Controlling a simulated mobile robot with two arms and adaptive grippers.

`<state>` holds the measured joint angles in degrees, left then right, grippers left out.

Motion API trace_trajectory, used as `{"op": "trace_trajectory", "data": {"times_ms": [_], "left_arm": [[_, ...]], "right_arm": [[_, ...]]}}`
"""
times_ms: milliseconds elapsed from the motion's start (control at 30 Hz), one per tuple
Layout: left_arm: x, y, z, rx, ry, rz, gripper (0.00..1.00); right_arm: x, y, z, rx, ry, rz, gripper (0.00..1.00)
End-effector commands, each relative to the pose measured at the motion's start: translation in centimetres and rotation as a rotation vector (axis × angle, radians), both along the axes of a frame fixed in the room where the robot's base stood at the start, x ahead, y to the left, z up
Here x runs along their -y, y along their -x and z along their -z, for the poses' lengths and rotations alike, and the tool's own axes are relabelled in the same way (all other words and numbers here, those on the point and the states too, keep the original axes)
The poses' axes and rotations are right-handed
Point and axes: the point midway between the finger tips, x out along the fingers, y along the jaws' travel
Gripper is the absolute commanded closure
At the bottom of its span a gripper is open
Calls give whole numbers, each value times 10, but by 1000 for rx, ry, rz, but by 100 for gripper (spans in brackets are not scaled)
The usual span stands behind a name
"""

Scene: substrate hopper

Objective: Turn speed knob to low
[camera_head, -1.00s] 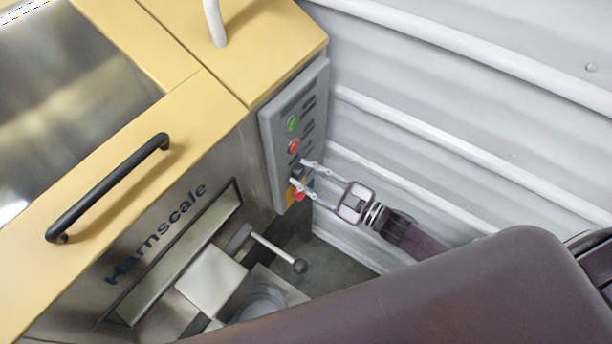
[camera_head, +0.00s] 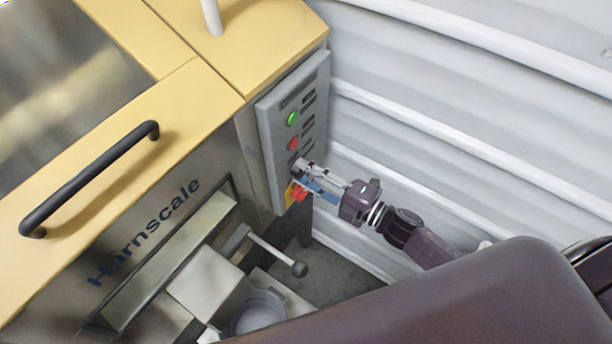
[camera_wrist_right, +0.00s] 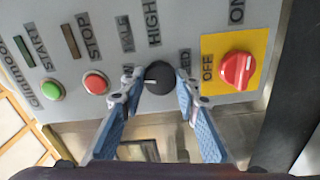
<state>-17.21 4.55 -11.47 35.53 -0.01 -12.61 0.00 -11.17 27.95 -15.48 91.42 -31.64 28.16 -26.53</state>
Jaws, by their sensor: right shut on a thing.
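The black speed knob (camera_wrist_right: 159,83) sits on the grey control panel (camera_wrist_right: 202,22) in the right wrist view, below the word HIGH. A short pale mark on its face points to the left of that view. My right gripper (camera_wrist_right: 158,92) has a finger on each side of the knob and is shut on it. In the head view my right gripper (camera_head: 299,174) reaches the lower part of the panel from the right, and its fingers largely hide the knob. My left gripper is not in view.
A red switch (camera_wrist_right: 237,70) on a yellow plate is right of the knob in the wrist view. A red button (camera_wrist_right: 95,82) and a green button (camera_wrist_right: 51,90) are to its left. A lever with a ball end (camera_head: 299,268) juts out below the panel.

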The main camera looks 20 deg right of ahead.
Motion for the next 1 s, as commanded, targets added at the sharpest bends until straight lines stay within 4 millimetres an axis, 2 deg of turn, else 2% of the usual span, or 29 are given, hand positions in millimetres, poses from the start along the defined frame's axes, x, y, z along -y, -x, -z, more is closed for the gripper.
{"op": "trace_trajectory", "data": {"times_ms": [400,967,1000], "left_arm": [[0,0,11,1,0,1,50],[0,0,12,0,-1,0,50],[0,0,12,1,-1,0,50]], "right_arm": [[0,1,2,112,147,-1,95],[0,1,2,128,168,-2,95],[0,1,2,128,169,-2,66]]}}
